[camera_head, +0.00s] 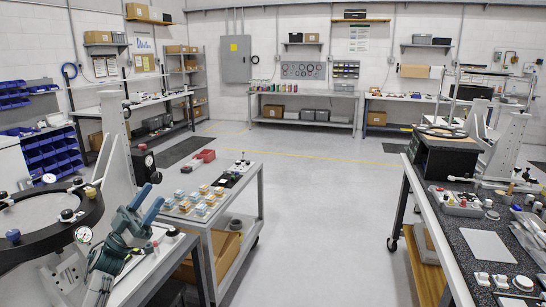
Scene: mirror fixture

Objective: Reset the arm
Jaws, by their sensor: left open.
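My left arm comes in from the bottom left, and my left gripper (151,196) is raised in front of the white fixture frame. Its two blue-grey fingers point up and to the right. They are apart, with nothing seen between them. The mirror fixture's black ring (92,212) is at the left, with several knobs and a white dial gauge (83,235) on it. The gripper is to the right of the ring and appears apart from it. My right gripper is not in view.
A cluttered bench (447,238) is at the right. Open grey floor (325,220) lies between them. Blue bins (55,153), shelves and benches line the walls.

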